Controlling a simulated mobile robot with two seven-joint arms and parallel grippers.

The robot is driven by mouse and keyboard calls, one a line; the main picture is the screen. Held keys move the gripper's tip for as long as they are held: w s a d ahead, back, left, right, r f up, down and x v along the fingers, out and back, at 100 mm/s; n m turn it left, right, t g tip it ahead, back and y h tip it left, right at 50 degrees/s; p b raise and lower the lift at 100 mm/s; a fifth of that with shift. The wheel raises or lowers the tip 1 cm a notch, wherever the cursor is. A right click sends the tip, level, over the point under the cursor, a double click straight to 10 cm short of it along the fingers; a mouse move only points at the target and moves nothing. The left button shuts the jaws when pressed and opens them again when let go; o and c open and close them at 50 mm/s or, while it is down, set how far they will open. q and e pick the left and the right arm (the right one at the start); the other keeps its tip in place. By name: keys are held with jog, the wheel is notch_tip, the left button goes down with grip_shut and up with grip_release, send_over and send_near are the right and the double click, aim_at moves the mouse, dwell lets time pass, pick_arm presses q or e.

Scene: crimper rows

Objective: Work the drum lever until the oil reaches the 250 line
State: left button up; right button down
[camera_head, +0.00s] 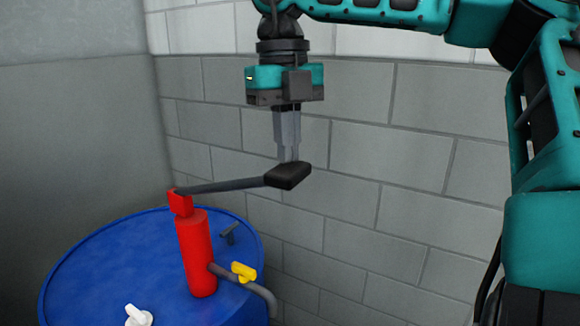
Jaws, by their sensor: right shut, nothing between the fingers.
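A blue drum (110,265) stands at the lower left, with a red pump (196,252) upright on its top. The pump's dark lever (228,186) runs to the right from the pump head, nearly level and rising slightly to a black grip (289,176). My right gripper (288,158) points down, shut and empty, with its fingertips at the top of the grip. I cannot tell whether they touch it. My left gripper is out of view. No oil container or 250 line shows.
A grey spout with a yellow valve handle (243,271) leaves the pump to the right. A white cap (137,316) and a small dark fitting (229,233) sit on the drum top. A grey block wall (400,200) stands close behind.

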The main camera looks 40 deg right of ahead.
notch_tip(320, 180, down, 4)
jog(key=b, duration=0.3)
jog(key=shift+s, duration=0.1)
jog(key=shift+r+p, duration=0.25)
jog(key=shift+p, duration=0.1)
jog(key=w, duration=0.1)
jog(key=w+p, duration=0.1)
jog(key=w+d+p, duration=0.1)
jog(key=shift+r, duration=0.35)
jog(key=shift+r, duration=0.1)
send_near(288, 169)
jog(key=w+r, duration=0.1)
jog(key=w+d+r, duration=0.1)
jog(key=w+r, duration=0.2)
jog(key=shift+d, duration=0.35)
